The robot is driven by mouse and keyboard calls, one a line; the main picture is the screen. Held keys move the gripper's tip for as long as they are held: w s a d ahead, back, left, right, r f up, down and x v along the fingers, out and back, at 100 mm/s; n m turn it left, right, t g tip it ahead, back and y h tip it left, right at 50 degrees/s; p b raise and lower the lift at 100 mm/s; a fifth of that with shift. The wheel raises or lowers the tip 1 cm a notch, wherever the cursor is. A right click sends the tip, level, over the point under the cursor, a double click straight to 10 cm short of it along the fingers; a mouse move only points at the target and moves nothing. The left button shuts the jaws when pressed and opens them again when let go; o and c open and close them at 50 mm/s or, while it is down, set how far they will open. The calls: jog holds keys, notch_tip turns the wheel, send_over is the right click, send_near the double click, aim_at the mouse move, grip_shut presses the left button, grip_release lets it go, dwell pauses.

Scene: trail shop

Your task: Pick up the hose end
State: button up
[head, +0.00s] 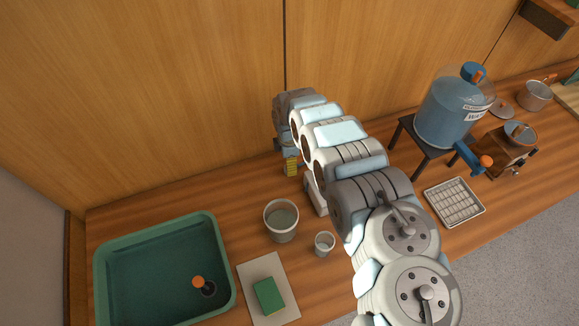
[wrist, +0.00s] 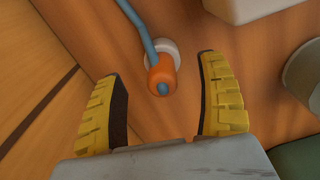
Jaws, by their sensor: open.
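The hose end (wrist: 160,77) is an orange cap-like piece on a thin blue hose (wrist: 138,27), seen in the wrist view by a white round piece (wrist: 173,50). Whether it rests on this piece I cannot tell. My gripper (wrist: 162,70) is open, with one yellow finger to the left of the hose end and one to the right. The hose end is between or just beyond the fingertips, with visible gaps on both sides. In the head view my gripper (head: 291,165) is low near the back wall, and my arm hides the hose end.
A green basin (head: 103,270) stands at the left. A grey cup (head: 281,232), a small cup (head: 324,243) and a green sponge (head: 268,295) are on the counter near my arm. A water jug (head: 447,115) on a dark stand (head: 427,150) and a grate tray (head: 455,203) are at the right.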

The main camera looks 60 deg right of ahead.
notch_tip(320, 180, down, 2)
jog(key=shift+s+a+f, duration=0.1)
jog(key=shift+s+a, duration=0.05)
jog(key=shift+f, duration=1.1)
jog(key=c, duration=1.2)
